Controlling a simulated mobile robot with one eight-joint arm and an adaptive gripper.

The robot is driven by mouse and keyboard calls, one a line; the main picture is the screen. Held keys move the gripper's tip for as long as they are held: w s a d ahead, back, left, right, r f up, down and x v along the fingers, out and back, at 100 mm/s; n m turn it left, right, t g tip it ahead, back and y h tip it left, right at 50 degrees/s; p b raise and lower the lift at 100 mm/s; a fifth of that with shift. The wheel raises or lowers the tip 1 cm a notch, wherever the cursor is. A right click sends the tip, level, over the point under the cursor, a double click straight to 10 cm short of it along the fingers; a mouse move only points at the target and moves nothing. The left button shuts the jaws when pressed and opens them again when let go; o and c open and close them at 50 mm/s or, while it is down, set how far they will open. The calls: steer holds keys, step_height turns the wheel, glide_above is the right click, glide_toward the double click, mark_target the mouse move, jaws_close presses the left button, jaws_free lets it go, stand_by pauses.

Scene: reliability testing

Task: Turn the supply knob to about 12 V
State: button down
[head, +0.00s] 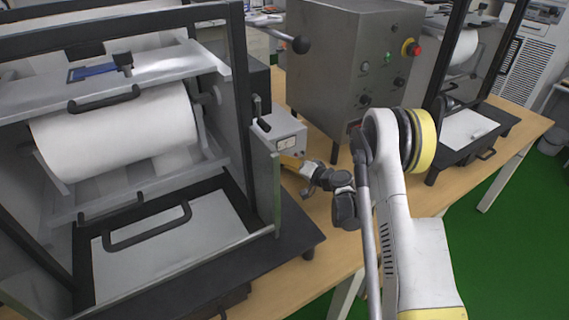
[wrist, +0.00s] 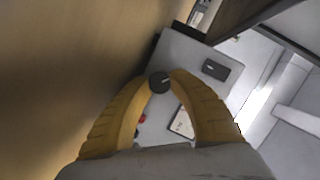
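The supply is a small light-grey box (head: 281,128) on the wooden bench, between the large framed roll machine and the steel cabinet. Its face also shows in the wrist view (wrist: 190,52). The supply knob (wrist: 159,82) is round and black with a pale pointer line; in the head view I cannot make it out. A white meter (wrist: 182,122) is partly covered by my right finger, and its reading is too small to tell. My gripper (wrist: 161,76) has its yellow fingertips on either side of the knob, seemingly touching it. My gripper (head: 296,163) is at the supply's front.
The roll machine (head: 240,110) stands close on the left, its dark frame post beside the supply. The steel cabinet (head: 335,60) with a red button stands behind my arm. A small red part (wrist: 142,118) sits near the left finger. Bare bench (head: 285,282) lies in front.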

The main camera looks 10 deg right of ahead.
steer(key=shift+m+y, duration=0.3)
steer(key=shift+m, duration=0.3)
steer(key=c, duration=1.4)
jaws_free()
